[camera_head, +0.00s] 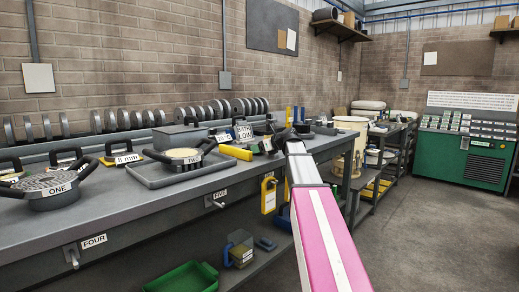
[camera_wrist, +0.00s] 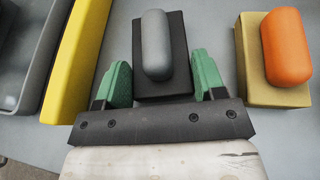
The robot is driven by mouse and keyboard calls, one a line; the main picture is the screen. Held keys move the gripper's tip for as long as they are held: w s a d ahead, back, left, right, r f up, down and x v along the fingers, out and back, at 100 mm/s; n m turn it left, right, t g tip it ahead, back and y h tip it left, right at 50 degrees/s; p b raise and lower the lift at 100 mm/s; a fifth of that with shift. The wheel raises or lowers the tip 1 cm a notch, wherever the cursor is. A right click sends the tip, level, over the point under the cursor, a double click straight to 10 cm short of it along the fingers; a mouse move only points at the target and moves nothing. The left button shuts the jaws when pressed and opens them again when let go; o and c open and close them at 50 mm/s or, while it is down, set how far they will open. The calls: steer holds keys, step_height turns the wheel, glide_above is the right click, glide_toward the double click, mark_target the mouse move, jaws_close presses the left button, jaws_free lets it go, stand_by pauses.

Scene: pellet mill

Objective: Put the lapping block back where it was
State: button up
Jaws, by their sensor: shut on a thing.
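In the wrist view, a dark rectangular block with a rounded grey handle (camera_wrist: 157,45) sits between the green fingertips of my gripper (camera_wrist: 164,78). My gripper is shut on this block, which appears to be the lapping block; no label on it is readable. A tan block with an orange handle (camera_wrist: 245,62) lies just to the right, apart from my gripper. In the head view, my gripper (camera_head: 291,134) is at the far part of the bench, beyond my pink arm; the held block is hard to make out there.
A yellow bar (camera_wrist: 78,60) lies left of the held block. On the bench (camera_head: 120,208) are a grey tray (camera_head: 150,178) holding a die marked TWO, a die marked ONE (camera_head: 58,190), and a BATH LOW sign (camera_head: 243,132). A green bin (camera_head: 185,278) is below.

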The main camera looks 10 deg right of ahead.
mark_target(276, 157)
steer(key=shift+f, duration=0.15)
steer(key=o, duration=1.5)
steer(key=shift+s+d, duration=3.15)
steer(key=shift+d, duration=0.05)
